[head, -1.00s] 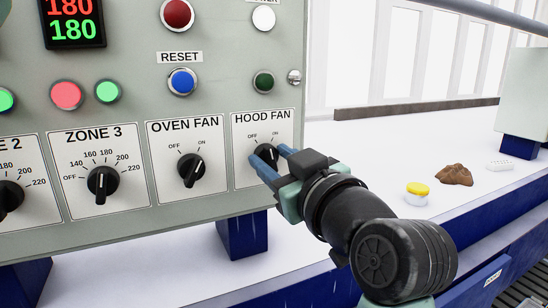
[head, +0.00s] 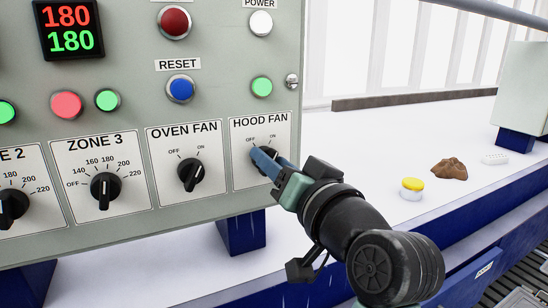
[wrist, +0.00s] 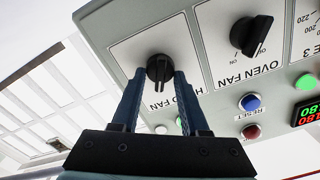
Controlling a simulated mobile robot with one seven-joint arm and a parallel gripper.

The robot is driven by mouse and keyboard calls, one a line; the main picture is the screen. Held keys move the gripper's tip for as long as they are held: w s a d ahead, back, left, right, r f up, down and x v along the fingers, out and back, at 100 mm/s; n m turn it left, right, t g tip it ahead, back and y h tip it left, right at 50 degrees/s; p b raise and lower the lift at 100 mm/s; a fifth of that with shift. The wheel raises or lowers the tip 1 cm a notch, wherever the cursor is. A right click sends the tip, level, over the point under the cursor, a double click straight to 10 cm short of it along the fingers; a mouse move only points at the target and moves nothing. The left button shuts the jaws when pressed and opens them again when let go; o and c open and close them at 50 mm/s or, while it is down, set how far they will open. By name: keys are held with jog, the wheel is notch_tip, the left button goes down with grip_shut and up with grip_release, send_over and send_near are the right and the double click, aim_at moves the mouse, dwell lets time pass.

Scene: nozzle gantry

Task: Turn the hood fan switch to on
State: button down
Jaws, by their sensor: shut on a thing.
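The hood fan switch is a black rotary knob on the HOOD FAN plate (head: 279,177) at the right end of the grey control panel. In the head view the blue fingers of my gripper (head: 262,160) mostly cover the knob. In the wrist view the hood fan knob (wrist: 159,68) sits between the two fingertips of my gripper (wrist: 160,80), which is shut on it. The picture there is upside down. The green lamp (head: 262,87) above the plate is lit. Which mark the knob points to is hard to tell.
The oven fan knob (head: 191,175) is just left, with the zone 3 knob (head: 105,189) beyond. A blue reset button (head: 181,88) is above. On the white surface to the right are a yellow-topped button (head: 412,188) and a brown lump (head: 449,169).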

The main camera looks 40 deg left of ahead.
dwell(0.3)
jog(key=shift+c, duration=2.1)
grip_release()
jog(key=b+v, duration=0.5)
jog(key=v, duration=0.8)
